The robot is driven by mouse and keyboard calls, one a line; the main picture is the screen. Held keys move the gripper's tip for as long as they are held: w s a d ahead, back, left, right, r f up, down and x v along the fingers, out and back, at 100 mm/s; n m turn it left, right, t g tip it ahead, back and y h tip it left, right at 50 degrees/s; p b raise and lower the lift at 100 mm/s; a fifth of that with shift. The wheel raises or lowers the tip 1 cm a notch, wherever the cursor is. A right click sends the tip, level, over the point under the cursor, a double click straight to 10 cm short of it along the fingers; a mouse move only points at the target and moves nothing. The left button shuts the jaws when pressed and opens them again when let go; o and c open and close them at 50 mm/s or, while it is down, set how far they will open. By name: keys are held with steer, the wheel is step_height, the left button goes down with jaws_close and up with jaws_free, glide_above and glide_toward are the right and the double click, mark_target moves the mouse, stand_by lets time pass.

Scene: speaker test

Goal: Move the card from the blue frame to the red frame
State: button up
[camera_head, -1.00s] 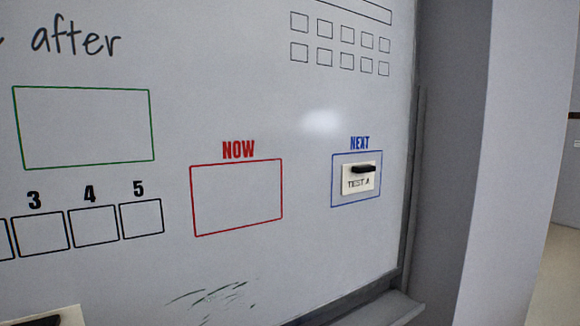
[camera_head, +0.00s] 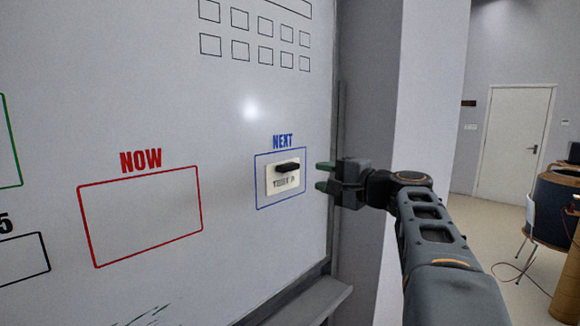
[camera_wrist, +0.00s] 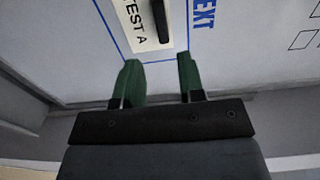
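A white card (camera_head: 283,183) with a black handle and dark lettering is on the whiteboard inside the blue frame (camera_head: 257,180), under the word NEXT. The red frame (camera_head: 141,264), under the word NOW, is empty and lies to the left. My gripper (camera_head: 322,176) is just right of the blue frame, its green fingers apart and pointing left toward the card, with nothing between them. In the wrist view the open fingers (camera_wrist: 159,78) are short of the card (camera_wrist: 134,22), which reads TEST A, and its black handle (camera_wrist: 161,20).
The whiteboard's right edge and tray (camera_head: 300,300) are beside and below my gripper. A grey pillar (camera_head: 395,120) stands behind my arm. The board between the frames is clear.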

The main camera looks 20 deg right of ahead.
mark_target(292, 168)
steer(key=p+x, duration=0.2)
steer(key=x, duration=0.5)
steer(key=shift+w, duration=0.15)
steer(key=shift+x, duration=1.15)
jaws_close()
